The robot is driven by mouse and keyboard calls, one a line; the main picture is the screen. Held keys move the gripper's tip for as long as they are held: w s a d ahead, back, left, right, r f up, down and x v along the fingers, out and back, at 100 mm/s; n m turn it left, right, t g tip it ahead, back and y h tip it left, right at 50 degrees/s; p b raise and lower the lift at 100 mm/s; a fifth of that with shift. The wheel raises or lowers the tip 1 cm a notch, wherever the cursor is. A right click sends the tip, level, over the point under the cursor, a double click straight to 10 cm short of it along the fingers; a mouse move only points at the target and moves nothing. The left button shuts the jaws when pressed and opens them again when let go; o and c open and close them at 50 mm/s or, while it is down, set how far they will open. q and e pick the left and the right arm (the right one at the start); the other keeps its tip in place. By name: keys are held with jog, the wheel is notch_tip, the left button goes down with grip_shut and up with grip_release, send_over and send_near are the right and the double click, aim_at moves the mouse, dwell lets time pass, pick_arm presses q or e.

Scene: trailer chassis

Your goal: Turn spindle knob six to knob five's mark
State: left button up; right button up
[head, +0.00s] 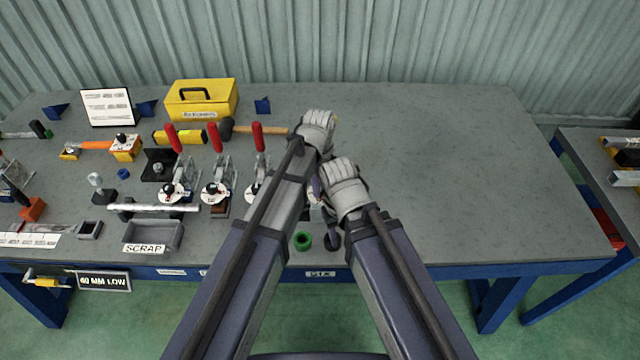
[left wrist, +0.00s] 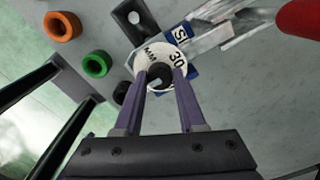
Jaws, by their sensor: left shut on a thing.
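In the left wrist view, a black knob (left wrist: 159,76) with a pale pointer line sits on a round white dial (left wrist: 176,56) marked 30 and MM. My left gripper (left wrist: 164,73) has its two purple fingers shut on this knob, one on each side. In the head view only a bit of my left gripper (head: 316,187) shows between my wrists, and the held knob is hidden. Other clamps with white dials stand to the left, among them one dial (head: 173,192) and another (head: 215,193). Knob numbers cannot be read. My right wrist is close beside the left; its fingers are hidden.
Red clamp handles (head: 174,137) rise left of my arms. A green ring (head: 303,241) lies near the front edge, with an orange ring (left wrist: 62,26) beside it. A grey scrap bin (head: 153,236) and yellow toolbox (head: 201,102) are left. The bench (head: 450,180) is clear right.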

pick_arm(q)
grip_shut()
